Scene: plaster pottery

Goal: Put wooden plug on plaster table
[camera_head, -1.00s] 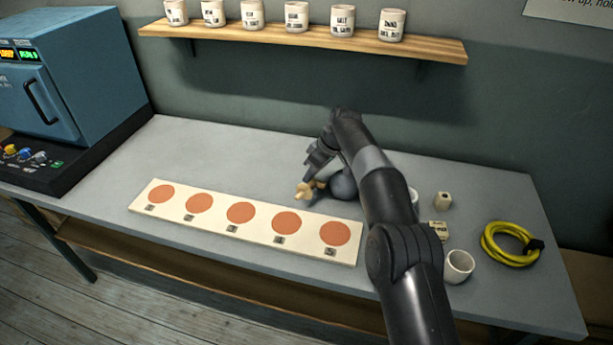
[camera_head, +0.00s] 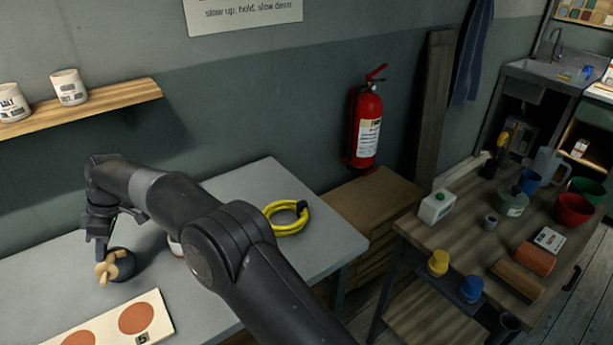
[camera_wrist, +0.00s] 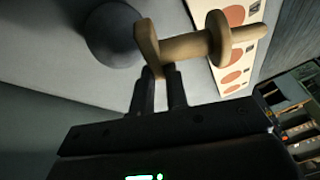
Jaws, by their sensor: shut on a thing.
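The wooden plug (camera_head: 107,268) is light tan with a flared end and a round collar. My gripper (camera_head: 104,248) is shut on it, above the grey bench (camera_head: 235,197). In the wrist view, the plug (camera_wrist: 185,46) lies across my fingertips (camera_wrist: 160,72), its narrow end pointing right. Any gap between plug and bench is hard to judge. A wooden worktable (camera_head: 470,229) stands at the right, away from my gripper; it looks like the plaster table, though no label shows.
A dark round object (camera_head: 124,262) sits beside the plug. A pale strip with orange discs (camera_head: 160,330) lies nearby. A yellow coil (camera_head: 286,217) is farther right.

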